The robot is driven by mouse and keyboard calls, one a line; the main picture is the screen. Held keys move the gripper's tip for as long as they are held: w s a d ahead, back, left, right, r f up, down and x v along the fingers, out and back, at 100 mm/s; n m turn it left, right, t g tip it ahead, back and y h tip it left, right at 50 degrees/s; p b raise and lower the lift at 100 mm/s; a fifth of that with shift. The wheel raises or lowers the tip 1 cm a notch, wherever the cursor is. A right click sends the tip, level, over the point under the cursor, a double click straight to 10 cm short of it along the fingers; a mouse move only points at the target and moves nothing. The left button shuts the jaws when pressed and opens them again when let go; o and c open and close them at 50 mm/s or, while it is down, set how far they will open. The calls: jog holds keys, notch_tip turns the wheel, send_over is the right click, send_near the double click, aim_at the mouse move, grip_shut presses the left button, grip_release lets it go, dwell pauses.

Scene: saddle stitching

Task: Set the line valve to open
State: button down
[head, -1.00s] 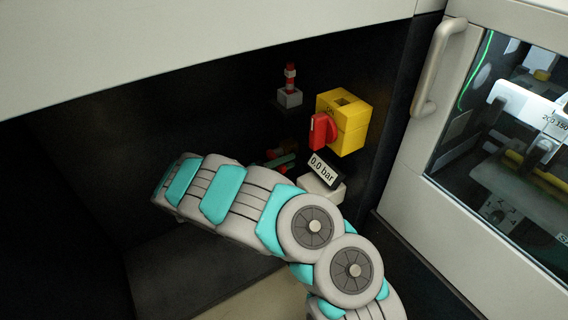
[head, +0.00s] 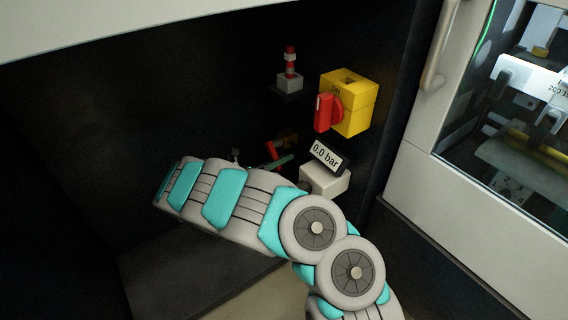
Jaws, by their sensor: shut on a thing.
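The line valve, with a brass-coloured body (head: 288,139) and a red lever (head: 271,150), is low on the dark back wall, small and partly hidden behind my arm. My gripper (head: 276,161) shows only as a small teal and dark part at the lever, and it is shut on the lever; its fingertips are hard to make out. The lever looks tilted. A gauge display (head: 325,155) right of the valve reads 0.0 bar.
A yellow switch box (head: 361,105) with a red knob (head: 324,112) marked ON is above the gauge. A windowed door (head: 425,140) with a handle is at right. The recess at left is dark and looks empty.

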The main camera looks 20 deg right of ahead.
aim_at(276, 156)
jog(key=shift+w+a+f+m+b, duration=0.2)
jog(key=shift+w+m+b, duration=0.35)
jog(key=shift+m+b, duration=0.55)
jog(key=shift+w+a+f+m+b, duration=0.2)
jog(key=shift+w+m+b, duration=0.45)
jog(key=shift+m, duration=0.8)
jog(key=shift+w+a+f+m+b, duration=0.15)
jog(key=shift+w+m+b, duration=0.25)
jog(key=shift+m+b, duration=0.75)
jog(key=c, duration=0.6)
grip_release()
jog(key=p+v, duration=0.1)
jog(key=v, duration=0.6)
jog(key=shift+a, duration=0.4)
